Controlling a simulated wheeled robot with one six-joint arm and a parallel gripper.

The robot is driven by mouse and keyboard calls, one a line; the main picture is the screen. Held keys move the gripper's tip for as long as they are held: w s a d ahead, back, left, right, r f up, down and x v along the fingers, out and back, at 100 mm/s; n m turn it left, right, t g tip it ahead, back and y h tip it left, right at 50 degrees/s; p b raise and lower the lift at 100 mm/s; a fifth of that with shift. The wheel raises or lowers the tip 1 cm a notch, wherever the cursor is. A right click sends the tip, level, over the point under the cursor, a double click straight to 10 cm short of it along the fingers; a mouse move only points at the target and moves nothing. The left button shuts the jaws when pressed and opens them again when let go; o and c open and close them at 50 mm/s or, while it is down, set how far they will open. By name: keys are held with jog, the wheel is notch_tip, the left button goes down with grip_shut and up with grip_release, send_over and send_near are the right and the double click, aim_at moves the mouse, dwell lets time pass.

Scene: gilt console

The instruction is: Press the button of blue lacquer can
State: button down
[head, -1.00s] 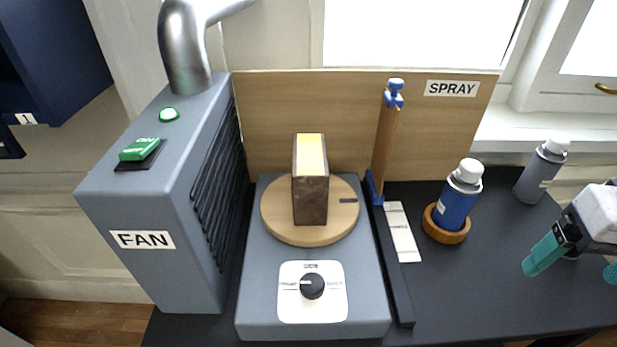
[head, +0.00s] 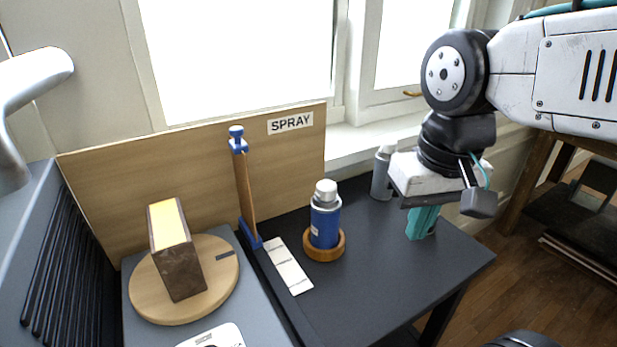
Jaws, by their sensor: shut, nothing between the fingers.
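The blue lacquer can (head: 324,226) stands upright in a round wooden holder (head: 325,253) on the dark tabletop. Its button is at the white top (head: 326,188), and nothing touches it. My gripper (head: 422,222) is to the right of the can, pointing down with teal fingers. It is shut, empty and clearly apart from the can. A grey can (head: 382,176) stands behind my gripper and is partly hidden by it.
A blue-and-wood upright post (head: 245,190) and a white marked strip (head: 287,266) are left of the can. A wooden turntable (head: 215,285) bears a brown block (head: 176,255). A panel with a SPRAY sign (head: 290,123) stands behind. The tabletop (head: 375,285) in front is clear.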

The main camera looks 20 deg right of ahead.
jog(key=w+a+r+m, duration=0.2)
jog(key=w+r+m, duration=0.5)
jog(key=w, duration=0.4)
notch_tip(320, 180, up, 3)
jog(key=m+g, duration=0.1)
jog(key=m, duration=0.6)
send_over(327, 183)
jog(key=shift+f, duration=0.1)
notch_tip(327, 183, down, 14)
jog(key=shift+f, duration=0.1)
